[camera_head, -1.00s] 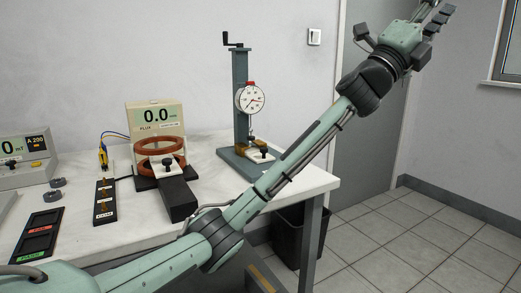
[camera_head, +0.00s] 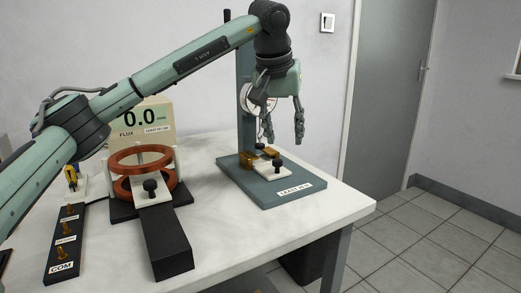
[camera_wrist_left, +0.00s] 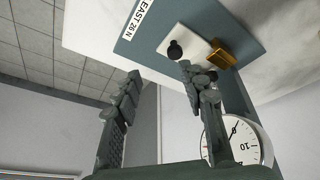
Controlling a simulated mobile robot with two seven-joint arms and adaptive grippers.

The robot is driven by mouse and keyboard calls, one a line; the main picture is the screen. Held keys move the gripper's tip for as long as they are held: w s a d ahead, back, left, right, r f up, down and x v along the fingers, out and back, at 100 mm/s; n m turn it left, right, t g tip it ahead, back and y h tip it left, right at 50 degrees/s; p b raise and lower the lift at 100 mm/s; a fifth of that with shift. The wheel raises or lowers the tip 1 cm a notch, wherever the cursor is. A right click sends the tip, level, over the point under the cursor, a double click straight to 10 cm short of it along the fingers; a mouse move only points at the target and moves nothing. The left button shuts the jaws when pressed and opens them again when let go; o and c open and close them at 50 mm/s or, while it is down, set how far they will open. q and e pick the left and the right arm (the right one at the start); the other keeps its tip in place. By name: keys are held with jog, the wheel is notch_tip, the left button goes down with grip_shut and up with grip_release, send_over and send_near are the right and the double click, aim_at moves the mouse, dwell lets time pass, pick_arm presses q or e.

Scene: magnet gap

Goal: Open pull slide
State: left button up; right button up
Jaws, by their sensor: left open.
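The pull slide is a white plate (camera_head: 291,173) with a black knob (camera_head: 277,164), lying on the grey base (camera_head: 238,176) of the dial-gauge stand. A brass block (camera_head: 272,153) sits at its back. My left gripper (camera_head: 283,140) points down above the slide, open and empty, with its fingers apart. In the left wrist view the fingers (camera_wrist_left: 158,72) show below the slide plate (camera_wrist_left: 200,38), and one fingertip appears close to the knob (camera_wrist_left: 175,50). I cannot tell if they touch. The gauge dial (camera_head: 249,97) is partly hidden behind the gripper.
A copper coil fixture (camera_head: 140,155) with a white slide and a black block (camera_head: 167,243) stands left of the stand. The flux meter (camera_head: 150,115) is partly behind my left arm. A COM terminal strip (camera_head: 64,243) lies at left. Bare white tabletop (camera_head: 240,240) is in front.

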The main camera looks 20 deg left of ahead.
aim_at(277, 160)
pick_arm(q)
jog(key=shift+y, duration=0.4)
jog(key=x, duration=0.2)
jog(key=a+x, duration=0.1)
jog(key=x, duration=0.2)
jog(key=a+x, duration=0.1)
jog(key=x, duration=0.1)
jog(key=shift+w+f, duration=0.1)
jog(key=shift+f, duration=0.25)
jog(key=shift+c, duration=0.6)
grip_shut()
